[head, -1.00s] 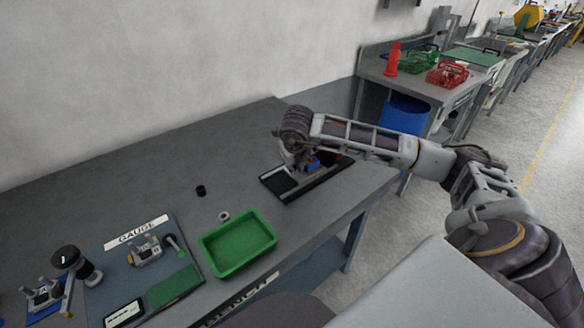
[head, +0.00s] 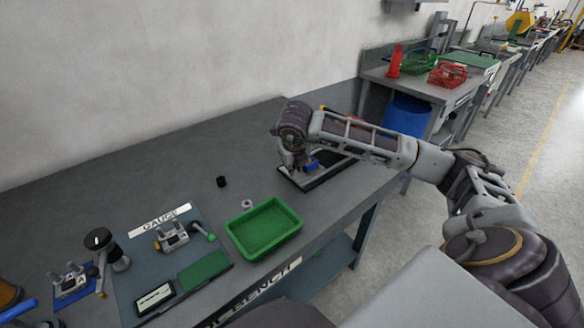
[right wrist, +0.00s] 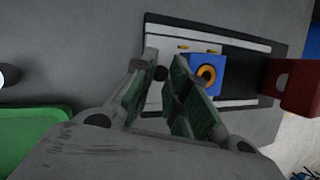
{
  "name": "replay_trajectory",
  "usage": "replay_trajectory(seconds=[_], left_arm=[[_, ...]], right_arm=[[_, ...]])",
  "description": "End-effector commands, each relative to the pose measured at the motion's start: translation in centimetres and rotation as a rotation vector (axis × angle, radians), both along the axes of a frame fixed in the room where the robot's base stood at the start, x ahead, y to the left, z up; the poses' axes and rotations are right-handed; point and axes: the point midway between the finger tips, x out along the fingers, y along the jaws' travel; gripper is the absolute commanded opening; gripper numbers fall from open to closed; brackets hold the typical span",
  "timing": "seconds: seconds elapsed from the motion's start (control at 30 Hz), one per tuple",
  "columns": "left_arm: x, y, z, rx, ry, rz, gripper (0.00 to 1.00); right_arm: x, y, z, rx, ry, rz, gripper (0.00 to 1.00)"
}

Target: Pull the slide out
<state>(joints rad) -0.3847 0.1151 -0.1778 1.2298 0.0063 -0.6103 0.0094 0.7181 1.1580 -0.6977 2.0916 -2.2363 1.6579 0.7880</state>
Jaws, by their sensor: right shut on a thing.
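The slide fixture (head: 317,180) is a low dark base with light rails near the right end of the bench. A blue block (head: 312,164) with an orange ring sits on it; in the right wrist view the blue block (right wrist: 207,76) stands apart from a red block (right wrist: 292,85), with dark track between them. My right gripper (head: 293,168) is at the left end of the fixture, beside the blue block. In the right wrist view its fingers (right wrist: 170,72) are closed on a small dark part of the slide, mostly hidden by the pads. My left gripper is not in view.
A green tray (head: 297,229) stands left of the fixture, with a small black cylinder (head: 222,182) and a pale ring (head: 247,204) near it. A gauge board (head: 135,275) with several devices lies further left. The bench toward the wall is clear.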

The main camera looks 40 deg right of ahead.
Motion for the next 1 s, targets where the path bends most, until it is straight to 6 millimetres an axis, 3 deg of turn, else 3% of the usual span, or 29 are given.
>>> replay_trajectory(seconds=[0.3, 0.33, 0.4, 1.0], left_arm=[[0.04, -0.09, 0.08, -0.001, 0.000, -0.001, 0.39], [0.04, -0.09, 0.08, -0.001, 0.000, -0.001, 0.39], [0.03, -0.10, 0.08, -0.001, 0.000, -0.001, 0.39], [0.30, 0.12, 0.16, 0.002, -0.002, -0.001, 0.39]], right_arm=[[-0.05, 0.61, 0.05, 0.011, -0.001, 0.011, 0.00], [-0.06, 0.62, 0.04, 0.011, -0.001, 0.011, 0.18], [-0.06, 0.63, 0.04, 0.010, -0.001, 0.012, 0.26], [-0.07, 0.40, 0.14, 0.006, 0.000, 0.007, 0.26]])
